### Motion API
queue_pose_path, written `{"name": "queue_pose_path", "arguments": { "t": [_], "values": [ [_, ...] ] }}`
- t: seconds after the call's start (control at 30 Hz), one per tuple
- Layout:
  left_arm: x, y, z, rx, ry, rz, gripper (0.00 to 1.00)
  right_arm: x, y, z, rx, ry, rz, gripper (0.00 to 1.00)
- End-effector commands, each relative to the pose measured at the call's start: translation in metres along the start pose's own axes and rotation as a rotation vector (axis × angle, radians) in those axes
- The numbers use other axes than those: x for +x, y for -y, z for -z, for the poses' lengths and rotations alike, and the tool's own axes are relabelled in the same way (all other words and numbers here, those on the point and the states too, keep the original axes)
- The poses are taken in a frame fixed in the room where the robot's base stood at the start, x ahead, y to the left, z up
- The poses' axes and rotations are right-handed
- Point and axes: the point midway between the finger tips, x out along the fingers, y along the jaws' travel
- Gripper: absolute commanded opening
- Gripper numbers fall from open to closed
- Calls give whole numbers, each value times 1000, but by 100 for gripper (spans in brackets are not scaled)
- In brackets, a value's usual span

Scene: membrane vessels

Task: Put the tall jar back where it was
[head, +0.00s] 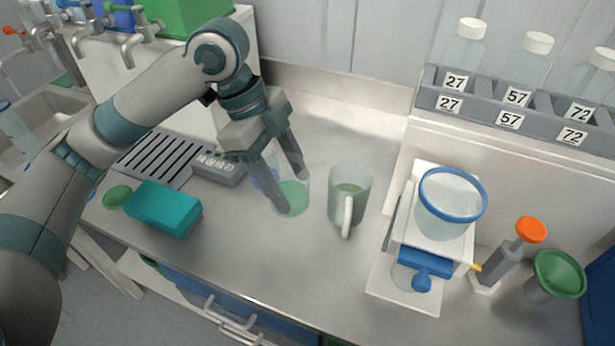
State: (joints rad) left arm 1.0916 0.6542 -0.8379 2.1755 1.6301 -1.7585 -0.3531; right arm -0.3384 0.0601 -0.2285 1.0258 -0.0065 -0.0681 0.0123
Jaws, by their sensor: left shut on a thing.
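A clear jar (294,200) with pale green liquid in its bottom stands upright at the middle of the counter, on or just above it. My left gripper (291,189) reaches down to it from the upper left and is shut on it, with one finger across its near left side and the other by its far side. The fingers hide part of its wall. A clear handled jug (350,188), also with green liquid, stands just right of the held jar. My right gripper is not in view.
A blue-rimmed vessel (442,222) stands on a white stand to the right. Bottles (464,55) sit in a labelled rack (478,104) behind. A teal box (163,208) and drain grille (160,155) are left. The counter's front middle (275,260) is clear.

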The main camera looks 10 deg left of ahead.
Motion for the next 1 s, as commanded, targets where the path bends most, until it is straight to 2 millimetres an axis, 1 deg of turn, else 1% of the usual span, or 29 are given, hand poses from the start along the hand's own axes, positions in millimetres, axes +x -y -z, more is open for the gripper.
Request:
{"name": "queue_pose_path", "arguments": {
  "t": [0.43,0.57,0.67,0.77,1.0],
  "values": [
    [0,0,0,0,0,0,25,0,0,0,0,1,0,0],
    [2,4,-1,-2,-1,-1,25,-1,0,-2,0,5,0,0],
    [5,13,-4,-3,-2,0,25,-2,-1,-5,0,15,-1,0],
    [12,26,-10,-5,-2,-2,25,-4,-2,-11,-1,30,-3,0],
    [33,70,-29,-5,-1,-2,25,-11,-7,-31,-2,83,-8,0]
  ]
}}
